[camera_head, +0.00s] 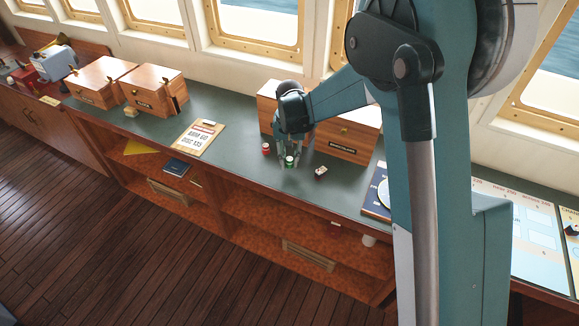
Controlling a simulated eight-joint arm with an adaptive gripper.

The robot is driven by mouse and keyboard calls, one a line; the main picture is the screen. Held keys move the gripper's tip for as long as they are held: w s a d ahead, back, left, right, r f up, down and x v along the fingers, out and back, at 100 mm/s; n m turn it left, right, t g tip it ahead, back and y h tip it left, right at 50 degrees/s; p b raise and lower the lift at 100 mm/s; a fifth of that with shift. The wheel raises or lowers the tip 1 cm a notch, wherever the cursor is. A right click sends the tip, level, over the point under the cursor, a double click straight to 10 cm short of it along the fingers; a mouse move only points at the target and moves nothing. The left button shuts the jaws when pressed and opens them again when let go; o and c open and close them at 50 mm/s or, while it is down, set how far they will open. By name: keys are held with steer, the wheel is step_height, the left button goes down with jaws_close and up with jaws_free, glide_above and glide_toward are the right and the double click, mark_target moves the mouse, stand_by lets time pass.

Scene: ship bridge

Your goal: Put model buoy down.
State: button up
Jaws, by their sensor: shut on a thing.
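My gripper (288,161) points down over the green counter (226,133). It is shut on a small green model buoy (290,161), which shows between its fingers. The buoy is at or just above the counter top; I cannot tell whether it touches. A similar small red object (265,148) stands on the counter just left of my gripper. My gripper's fingers partly hide the green buoy.
A small white and dark object (320,172) lies right of my gripper. Wooden boxes (346,141) stand behind it. A clipboard (198,137) lies to the left, and a dark blue book (376,196) to the right. The counter's front edge is close.

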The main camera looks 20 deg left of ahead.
mark_target(290, 166)
steer(key=shift+f, duration=1.85)
steer(key=shift+f, duration=0.1)
steer(key=o, duration=0.6)
steer(key=shift+o, duration=0.5)
steer(key=shift+r, duration=6.1)
steer(key=shift+d, duration=0.1)
